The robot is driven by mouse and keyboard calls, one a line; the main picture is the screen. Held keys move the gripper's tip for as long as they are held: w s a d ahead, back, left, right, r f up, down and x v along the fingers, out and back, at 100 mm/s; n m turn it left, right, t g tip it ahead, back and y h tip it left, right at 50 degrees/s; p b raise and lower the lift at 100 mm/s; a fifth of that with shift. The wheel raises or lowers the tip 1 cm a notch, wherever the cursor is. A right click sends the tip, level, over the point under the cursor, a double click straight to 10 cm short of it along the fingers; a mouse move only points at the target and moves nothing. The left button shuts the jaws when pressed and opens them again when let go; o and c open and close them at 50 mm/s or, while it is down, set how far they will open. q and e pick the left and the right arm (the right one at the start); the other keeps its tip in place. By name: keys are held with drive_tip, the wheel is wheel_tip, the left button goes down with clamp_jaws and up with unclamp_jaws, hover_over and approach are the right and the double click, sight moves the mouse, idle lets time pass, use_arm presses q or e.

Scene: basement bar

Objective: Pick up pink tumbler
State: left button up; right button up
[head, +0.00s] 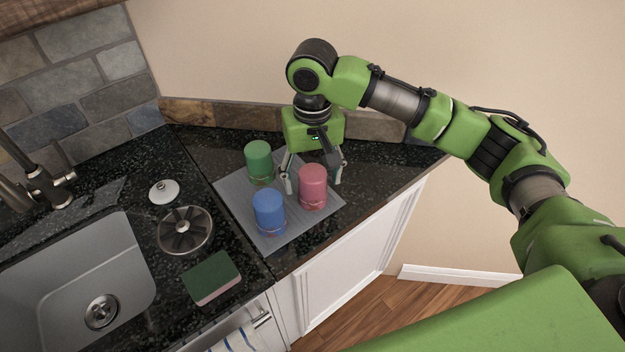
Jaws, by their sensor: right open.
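The pink tumbler (313,188) stands on a grey mat (238,208) on the dark counter. A blue tumbler (269,212) stands to its left and nearer, and a green tumbler (258,161) stands behind and to the left. My right gripper (314,184) points down just behind and above the pink tumbler. Its fingers are open, one showing on each side of the tumbler. The tumbler hides part of the space between the fingertips, so I cannot tell whether they touch it. My left gripper is not in view.
A sink (85,285) with a faucet (40,185) is at the left. A sink strainer (185,230), a white knob-like stopper (164,191) and a green sponge (211,278) lie between sink and mat. A stone backsplash and wall stand close behind the gripper. Bare counter shows right of the mat.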

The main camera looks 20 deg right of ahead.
sight(313, 190)
drive_tip(key=shift+w+f, duration=0.1)
drive_tip(key=shift+f, duration=0.3)
wheel_tip(313, 190, down, 3)
drive_tip(key=shift+w+d+f+p, duration=0.1)
drive_tip(key=shift+d+f+p, duration=0.1)
drive_tip(key=shift+p, duration=0.4)
drive_tip(key=shift+w+f, duration=0.1)
drive_tip(key=shift+f, duration=0.35)
drive_tip(key=shift+a, duration=0.1)
drive_tip(key=shift+c, duration=0.5)
drive_tip(key=c, duration=1.1)
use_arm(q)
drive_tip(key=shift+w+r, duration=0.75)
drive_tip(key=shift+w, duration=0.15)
use_arm(e)
drive_tip(key=shift+r, duration=0.1)
